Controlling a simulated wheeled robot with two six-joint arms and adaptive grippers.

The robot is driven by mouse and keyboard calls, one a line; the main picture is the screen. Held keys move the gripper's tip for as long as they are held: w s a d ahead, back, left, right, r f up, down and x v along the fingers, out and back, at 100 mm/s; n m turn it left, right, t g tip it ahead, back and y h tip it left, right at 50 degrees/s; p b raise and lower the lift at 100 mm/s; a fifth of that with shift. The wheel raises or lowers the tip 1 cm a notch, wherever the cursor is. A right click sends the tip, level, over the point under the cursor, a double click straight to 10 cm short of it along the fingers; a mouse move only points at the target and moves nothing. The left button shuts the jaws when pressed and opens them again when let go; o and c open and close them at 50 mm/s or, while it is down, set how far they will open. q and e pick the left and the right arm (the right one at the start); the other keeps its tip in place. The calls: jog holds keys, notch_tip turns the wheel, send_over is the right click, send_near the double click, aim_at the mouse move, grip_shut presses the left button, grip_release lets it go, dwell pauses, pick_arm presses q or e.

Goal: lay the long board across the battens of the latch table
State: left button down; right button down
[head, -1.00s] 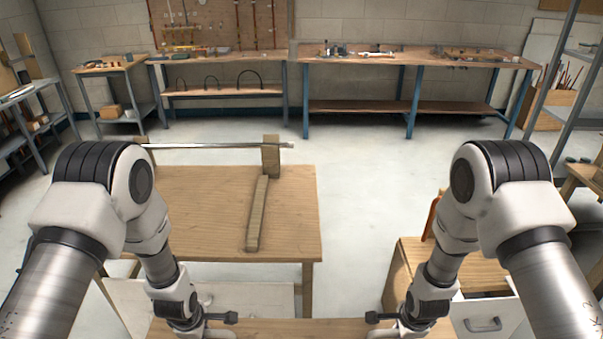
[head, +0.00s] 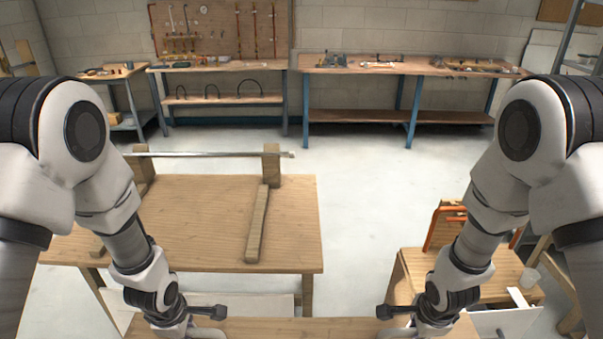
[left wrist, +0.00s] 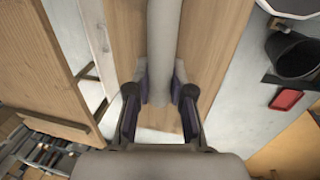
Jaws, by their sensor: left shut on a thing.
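The long board (head: 300,328) runs across the bottom edge of the head view, between my two grippers. In the left wrist view, wood (left wrist: 215,35) shows on both sides of a pale grey strip (left wrist: 163,35). My left gripper (left wrist: 163,88) is shut on this strip, which runs along the board; how they join is unclear. My right gripper (head: 405,320) is at the board's right end; its fingertips are hidden. The latch table (head: 185,215) stands ahead to the left. One batten (head: 256,228) lies on its right side; my left arm mostly covers the left one.
A metal bar (head: 215,154) spans wooden posts (head: 271,166) at the latch table's far edge. A wooden stand (head: 480,273) with an orange frame (head: 440,230) is at right. Open floor (head: 360,200) lies between. Workbenches (head: 410,66) line the back wall.

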pick_arm(q)
jog(key=shift+s+d+r, duration=0.1)
jog(key=shift+r, duration=0.3)
pick_arm(e)
jog(key=shift+s+d+r, duration=0.1)
jog(key=shift+s+r, duration=0.05)
jog(key=shift+r, duration=0.3)
